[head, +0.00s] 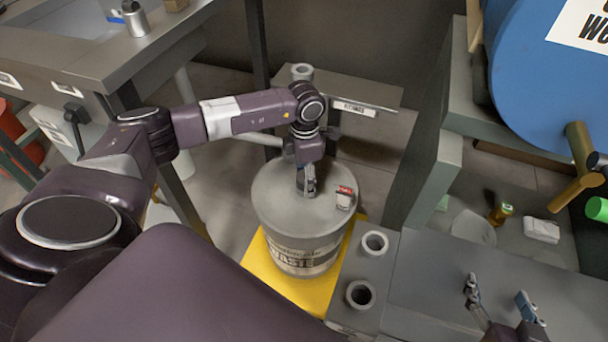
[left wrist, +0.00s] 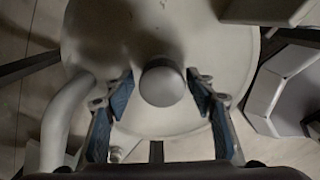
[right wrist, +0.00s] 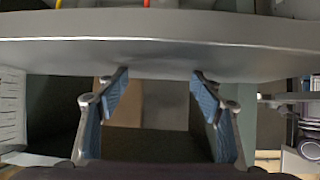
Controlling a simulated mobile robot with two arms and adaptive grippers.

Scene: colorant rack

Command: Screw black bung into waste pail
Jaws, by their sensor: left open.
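The waste pail (head: 305,255) is a grey drum with a "WASTE" label, standing upright on a yellow base. My left gripper (head: 307,190) points down at its lid. In the left wrist view the left gripper (left wrist: 160,92) is open, with a finger on each side of a round, dark grey knob-like piece (left wrist: 162,84) over the pail's lid (left wrist: 150,35). This may be the bung; whether it is seated in the lid I cannot tell. In the head view it is hidden by the gripper. My right gripper (head: 500,298) is open and empty, also in the right wrist view (right wrist: 158,85).
A red and white item (head: 345,197) lies on the lid. A surface edge (right wrist: 160,55) crosses before my right gripper.

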